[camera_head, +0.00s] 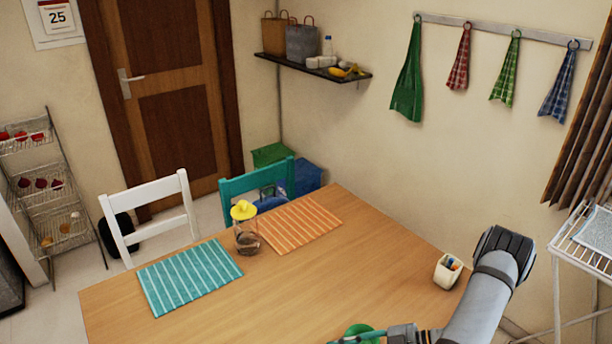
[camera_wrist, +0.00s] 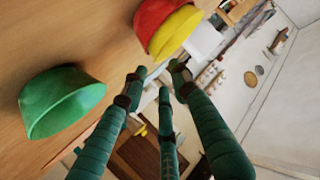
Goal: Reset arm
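My gripper (camera_wrist: 157,78) has green padded fingers spread apart, with nothing between the tips in the wrist view. In the head view my arm comes in at the lower right, and the gripper is mostly cut off by the bottom edge. A green bowl (camera_wrist: 62,102) is on the table at the left of the wrist view, beside the fingers. Part of it shows at the bottom of the head view (camera_head: 360,332). A red bowl (camera_wrist: 158,18) and a yellow bowl (camera_wrist: 174,32) sit together beyond the fingertips.
The wooden table (camera_head: 340,270) has a clear middle. A clear jug with a yellow lid (camera_head: 245,228) stands between a teal striped mat (camera_head: 188,276) and an orange striped mat (camera_head: 298,222).

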